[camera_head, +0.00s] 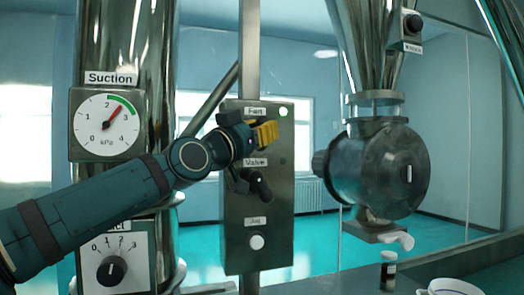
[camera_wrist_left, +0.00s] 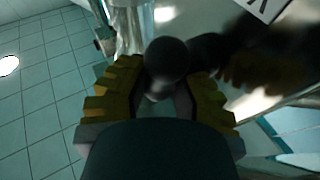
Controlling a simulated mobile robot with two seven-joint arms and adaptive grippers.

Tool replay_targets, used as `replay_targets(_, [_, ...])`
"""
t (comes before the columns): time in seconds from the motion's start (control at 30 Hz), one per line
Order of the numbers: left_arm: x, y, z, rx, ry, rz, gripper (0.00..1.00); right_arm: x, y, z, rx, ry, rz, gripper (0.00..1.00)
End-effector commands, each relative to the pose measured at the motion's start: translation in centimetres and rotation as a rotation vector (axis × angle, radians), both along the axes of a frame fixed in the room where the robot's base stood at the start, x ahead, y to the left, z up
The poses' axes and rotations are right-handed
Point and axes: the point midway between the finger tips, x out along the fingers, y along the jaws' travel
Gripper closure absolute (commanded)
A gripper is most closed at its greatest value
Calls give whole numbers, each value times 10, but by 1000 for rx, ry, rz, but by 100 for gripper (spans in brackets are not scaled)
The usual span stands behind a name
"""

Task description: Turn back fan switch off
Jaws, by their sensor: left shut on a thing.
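The fan switch sits under the "Fan" label (camera_head: 255,111) on a grey control panel (camera_head: 232,215) in the head view, where my left gripper hides it. My left gripper (camera_head: 266,133), with yellow fingers, is at that switch. In the left wrist view, a dark rounded knob (camera_wrist_left: 167,58) stands between the two yellow fingers of the gripper (camera_wrist_left: 165,92), which is shut on it. The switch's exact position cannot be read. A small lamp (camera_head: 283,111) beside the label shows green. My right gripper is not in view.
Below the fan switch are a black valve handle (camera_head: 260,186) and a white jog button (camera_head: 257,241). A suction gauge (camera_head: 107,122) reads between 2 and 3, and a dial (camera_head: 111,270) is below it. A round metal housing (camera_head: 385,170) stands right of the panel.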

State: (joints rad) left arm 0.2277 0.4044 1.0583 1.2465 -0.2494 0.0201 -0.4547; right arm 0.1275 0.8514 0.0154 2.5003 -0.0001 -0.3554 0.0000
Motion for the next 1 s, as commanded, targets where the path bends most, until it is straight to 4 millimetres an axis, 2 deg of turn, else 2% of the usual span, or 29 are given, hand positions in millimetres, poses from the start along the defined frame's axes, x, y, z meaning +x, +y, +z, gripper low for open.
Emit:
replay_targets(0.03, [0, 0, -4, -44, -16, 0, 100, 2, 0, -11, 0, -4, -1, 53])
replay_targets(0.17, [-1, 1, -2, -160, -53, 0, 100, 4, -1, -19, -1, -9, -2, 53])
replay_targets(0.6, [-2, 4, 1, -500, -163, -3, 100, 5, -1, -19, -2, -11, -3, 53])
replay_targets(1.0, [-3, 6, 1, -642, -211, 0, 100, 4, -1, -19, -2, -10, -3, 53])
